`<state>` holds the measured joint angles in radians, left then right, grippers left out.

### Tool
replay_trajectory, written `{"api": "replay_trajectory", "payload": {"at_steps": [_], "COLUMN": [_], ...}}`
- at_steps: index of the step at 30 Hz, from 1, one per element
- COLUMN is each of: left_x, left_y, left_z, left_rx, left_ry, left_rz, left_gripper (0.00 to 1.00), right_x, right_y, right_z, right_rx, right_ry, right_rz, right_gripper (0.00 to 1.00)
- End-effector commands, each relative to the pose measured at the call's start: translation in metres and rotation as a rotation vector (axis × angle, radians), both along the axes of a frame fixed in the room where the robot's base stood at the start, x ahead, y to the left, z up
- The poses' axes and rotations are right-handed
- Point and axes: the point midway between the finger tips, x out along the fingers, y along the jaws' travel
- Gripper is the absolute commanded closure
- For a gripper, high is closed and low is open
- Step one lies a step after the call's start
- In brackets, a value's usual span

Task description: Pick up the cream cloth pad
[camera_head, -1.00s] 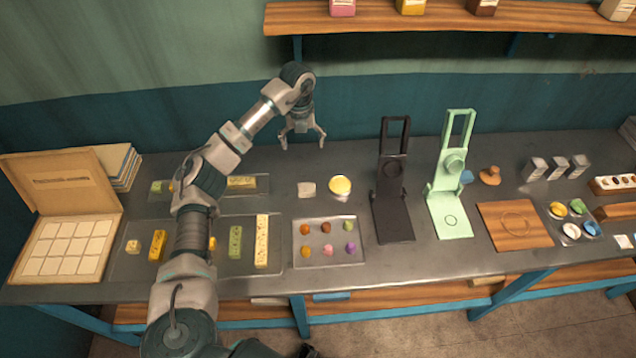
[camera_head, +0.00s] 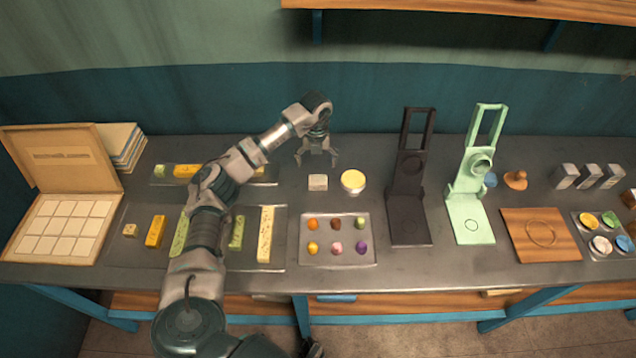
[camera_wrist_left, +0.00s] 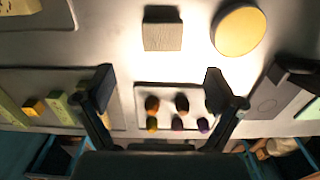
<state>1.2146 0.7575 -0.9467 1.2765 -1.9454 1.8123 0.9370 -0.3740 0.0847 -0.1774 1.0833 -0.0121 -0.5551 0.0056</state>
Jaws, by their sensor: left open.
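The cream cloth pad (camera_head: 318,182) is a small pale block-like square lying on the grey table, just left of a round yellow-topped tin (camera_head: 353,181). In the left wrist view the pad (camera_wrist_left: 162,34) lies beyond my fingertips, near the top middle, with the tin (camera_wrist_left: 238,29) to its right. My left gripper (camera_head: 317,161) is open and empty, above the table and a little behind the pad in the head view. Its two fingers also show in the left wrist view (camera_wrist_left: 160,88), spread apart and not touching the pad. My right gripper is not seen.
A tray of small coloured pieces (camera_head: 338,260) lies in front of the pad. A black stand (camera_head: 408,215) and a mint-green stand (camera_head: 470,218) rise to the right. Trays with yellow and green bars (camera_head: 275,262) lie left. A wooden box (camera_head: 62,258) stands far left.

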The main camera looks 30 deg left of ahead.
Motion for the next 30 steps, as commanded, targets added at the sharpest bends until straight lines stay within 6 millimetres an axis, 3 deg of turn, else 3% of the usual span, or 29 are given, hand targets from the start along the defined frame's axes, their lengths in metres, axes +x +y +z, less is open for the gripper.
{"api": "replay_trajectory", "payload": {"at_steps": [3,13,21,28,30], "left_x": [0.0,0.001,0.004,0.004,0.004], "left_y": [-0.003,-0.006,-0.001,-0.001,-0.001], "left_z": [-0.022,-0.046,-0.087,-0.088,-0.088], "left_rx": [0.001,0.004,0.001,0.002,0.002], "left_ry": [0.004,0.003,0.002,0.0,0.0], "left_rz": [-0.001,-0.001,0.0,-0.001,-0.001], "left_gripper": [0.06,0.06,0.06,0.06,0.24], "right_x": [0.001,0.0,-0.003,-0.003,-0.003], "right_y": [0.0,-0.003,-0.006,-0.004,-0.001], "right_z": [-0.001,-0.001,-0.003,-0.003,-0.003], "right_rx": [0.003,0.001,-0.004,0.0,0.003], "right_ry": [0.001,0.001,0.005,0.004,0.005], "right_rz": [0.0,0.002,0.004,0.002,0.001], "right_gripper": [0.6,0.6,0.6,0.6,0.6]}}
